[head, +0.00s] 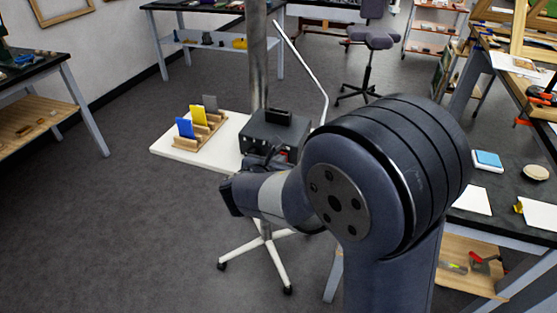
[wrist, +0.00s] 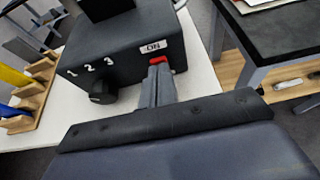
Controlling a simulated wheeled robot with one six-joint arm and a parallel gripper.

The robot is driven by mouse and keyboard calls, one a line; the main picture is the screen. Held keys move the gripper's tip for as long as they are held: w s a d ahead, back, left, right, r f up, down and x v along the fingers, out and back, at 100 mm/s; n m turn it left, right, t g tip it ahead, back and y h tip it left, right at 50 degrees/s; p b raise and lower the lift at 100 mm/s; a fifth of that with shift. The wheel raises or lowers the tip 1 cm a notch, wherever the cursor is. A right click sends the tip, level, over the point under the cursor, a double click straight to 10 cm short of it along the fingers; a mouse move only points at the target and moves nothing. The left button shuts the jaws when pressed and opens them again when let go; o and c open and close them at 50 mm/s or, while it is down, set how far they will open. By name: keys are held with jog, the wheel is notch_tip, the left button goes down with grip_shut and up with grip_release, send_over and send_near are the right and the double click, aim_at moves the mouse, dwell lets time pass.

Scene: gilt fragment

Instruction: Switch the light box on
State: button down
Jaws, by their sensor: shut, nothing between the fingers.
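The light box (wrist: 125,42) is a black box on a small white table. In the wrist view its face shows the numbers 1, 2, 3, a dark round knob (wrist: 103,92) and a label reading ON. A red switch (wrist: 154,61) sits just under that label, partly covered by my fingertips. My gripper (wrist: 158,72) is shut and empty, its tips at the red switch; I cannot tell whether they touch it. In the head view the light box (head: 275,135) stands beyond my arm, which hides its lower front and the gripper tips.
A wooden rack with blue, yellow and grey plates (head: 200,128) stands on the white table (head: 165,146), left of the box. A metal post (head: 257,60) rises behind. A dark workbench (head: 510,185) with papers is at the right. The floor at left is clear.

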jog(key=shift+w+d+r+p, duration=0.15)
jog(key=shift+r+p, duration=0.15)
jog(key=shift+p, duration=0.55)
jog(key=shift+w+g+p, duration=0.1)
jog(key=shift+g+p, duration=0.3)
jog(key=shift+f, duration=0.2)
jog(key=shift+r, duration=0.15)
jog(key=shift+r+p, duration=0.45)
jog(key=shift+r, duration=0.25)
